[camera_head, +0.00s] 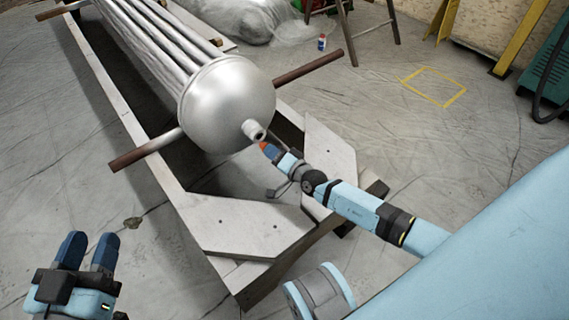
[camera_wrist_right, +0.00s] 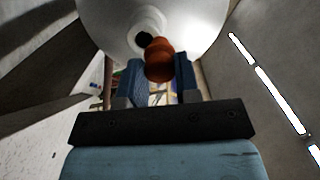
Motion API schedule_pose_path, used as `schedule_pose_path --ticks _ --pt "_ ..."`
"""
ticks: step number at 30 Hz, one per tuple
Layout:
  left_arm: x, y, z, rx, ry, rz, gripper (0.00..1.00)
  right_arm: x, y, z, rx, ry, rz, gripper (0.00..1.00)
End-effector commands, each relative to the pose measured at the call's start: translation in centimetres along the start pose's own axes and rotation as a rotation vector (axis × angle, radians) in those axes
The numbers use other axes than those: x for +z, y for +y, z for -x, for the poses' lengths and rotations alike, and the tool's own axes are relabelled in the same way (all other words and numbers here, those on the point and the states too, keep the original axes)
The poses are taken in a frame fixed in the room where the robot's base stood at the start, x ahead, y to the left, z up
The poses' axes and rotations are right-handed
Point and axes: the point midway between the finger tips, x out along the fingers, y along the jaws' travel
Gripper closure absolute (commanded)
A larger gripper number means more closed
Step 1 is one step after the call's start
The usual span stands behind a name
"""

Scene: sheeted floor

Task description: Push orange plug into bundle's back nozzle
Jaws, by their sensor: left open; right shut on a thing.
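The bundle (camera_head: 222,100) is a silver tube bundle with a rounded end, lying on a pale cradle. Its back nozzle (camera_head: 254,131) sticks out of that end toward me, and its dark bore shows in the right wrist view (camera_wrist_right: 144,40). My right gripper (camera_head: 270,152) is shut on the orange plug (camera_wrist_right: 159,62), which sits between the blue fingers. The plug is close to the nozzle, a little low and right of the bore in the wrist view; I cannot tell if they touch. My left gripper (camera_head: 88,250) is open and empty at the lower left, over the floor.
The pale cradle frame (camera_head: 245,225) runs under the bundle. Brown bars (camera_head: 308,67) stick out on both sides of it. A small red and blue can (camera_head: 322,42) and a yellow floor marking (camera_head: 434,87) are farther back.

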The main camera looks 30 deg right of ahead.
Motion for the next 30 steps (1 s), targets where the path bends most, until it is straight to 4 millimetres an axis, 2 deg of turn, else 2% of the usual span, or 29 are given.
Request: schedule_pose_path --ticks 1,6,20,30 --pt "0.3 0.0 0.0 0.001 -0.001 -0.005 0.57 0.1 1.3 0.8 -0.001 0.034 -0.004 0.95" --pt "0.5 -0.1 -0.1 0.003 -0.007 -0.012 0.57 -0.3 2.9 2.4 -0.009 0.106 -0.005 0.95" --pt "0.3 0.1 0.0 0.004 -0.019 0.006 0.57 -0.5 2.8 2.8 -0.010 0.118 -0.004 0.95" --pt "0.7 -0.3 -0.2 0.001 0.008 -0.040 0.57 -0.8 3.0 -0.4 -0.013 0.120 -0.003 0.95"
